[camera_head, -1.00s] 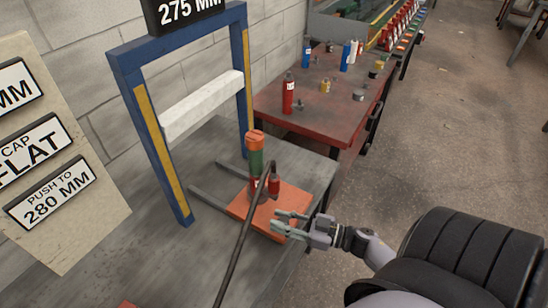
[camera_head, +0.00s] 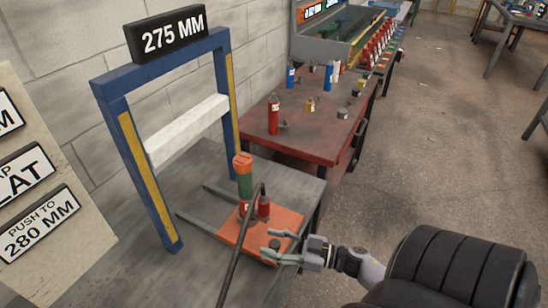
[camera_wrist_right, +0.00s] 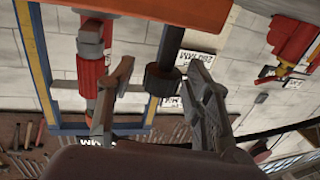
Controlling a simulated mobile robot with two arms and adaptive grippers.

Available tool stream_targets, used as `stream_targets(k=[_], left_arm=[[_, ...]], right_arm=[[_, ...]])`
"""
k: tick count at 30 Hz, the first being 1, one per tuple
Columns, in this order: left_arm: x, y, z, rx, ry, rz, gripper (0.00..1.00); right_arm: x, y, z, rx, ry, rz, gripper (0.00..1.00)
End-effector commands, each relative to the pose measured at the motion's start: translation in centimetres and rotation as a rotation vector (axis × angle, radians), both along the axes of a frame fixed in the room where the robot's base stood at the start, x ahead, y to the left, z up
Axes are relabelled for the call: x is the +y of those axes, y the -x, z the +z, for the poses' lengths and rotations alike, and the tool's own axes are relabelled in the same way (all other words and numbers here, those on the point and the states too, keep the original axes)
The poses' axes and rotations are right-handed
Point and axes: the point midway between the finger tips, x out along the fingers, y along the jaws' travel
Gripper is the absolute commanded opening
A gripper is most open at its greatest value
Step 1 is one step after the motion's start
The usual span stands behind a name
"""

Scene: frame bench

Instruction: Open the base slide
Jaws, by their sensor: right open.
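The base slide is an orange plate (camera_head: 238,232) lying on grey rails (camera_head: 192,219) on the bench, at the foot of a blue frame (camera_head: 136,172). A jack with a green and orange top (camera_head: 244,178) and a red body stands upright on it. My right gripper (camera_head: 273,246) is open at the plate's near right edge. In the right wrist view, a dark knob (camera_wrist_right: 162,80) lies between the spread fingers of the right gripper (camera_wrist_right: 155,105). I cannot tell whether a finger touches it. The red jack body (camera_wrist_right: 92,65) is to their left. My left gripper is out of view.
A dark hose (camera_head: 238,243) arches in front of the jack. A white crossbar (camera_head: 187,130) spans the frame under a "275 MM" sign (camera_head: 174,36). A sign board (camera_head: 80,245) stands at left.

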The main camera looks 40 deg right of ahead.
Motion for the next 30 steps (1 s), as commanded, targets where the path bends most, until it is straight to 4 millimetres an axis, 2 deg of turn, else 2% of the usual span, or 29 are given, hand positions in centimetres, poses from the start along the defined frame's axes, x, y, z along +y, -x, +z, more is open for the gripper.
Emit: stream_targets(k=[5,8,21,25,30], left_arm=[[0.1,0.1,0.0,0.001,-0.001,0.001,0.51],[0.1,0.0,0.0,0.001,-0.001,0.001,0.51],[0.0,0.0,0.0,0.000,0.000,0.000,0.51],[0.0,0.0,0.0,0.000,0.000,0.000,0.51],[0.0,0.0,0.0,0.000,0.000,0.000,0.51]], right_arm=[[-0.1,0.2,0.0,0.001,-0.001,0.000,0.46],[-0.6,1.0,-0.1,0.003,0.002,-0.001,0.46],[-5.2,8.4,-0.1,0.003,0.002,0.000,0.46],[-6.0,9.6,-0.1,0.002,0.000,0.000,0.46],[-6.4,10.2,0.0,-0.001,0.001,0.000,0.46]])
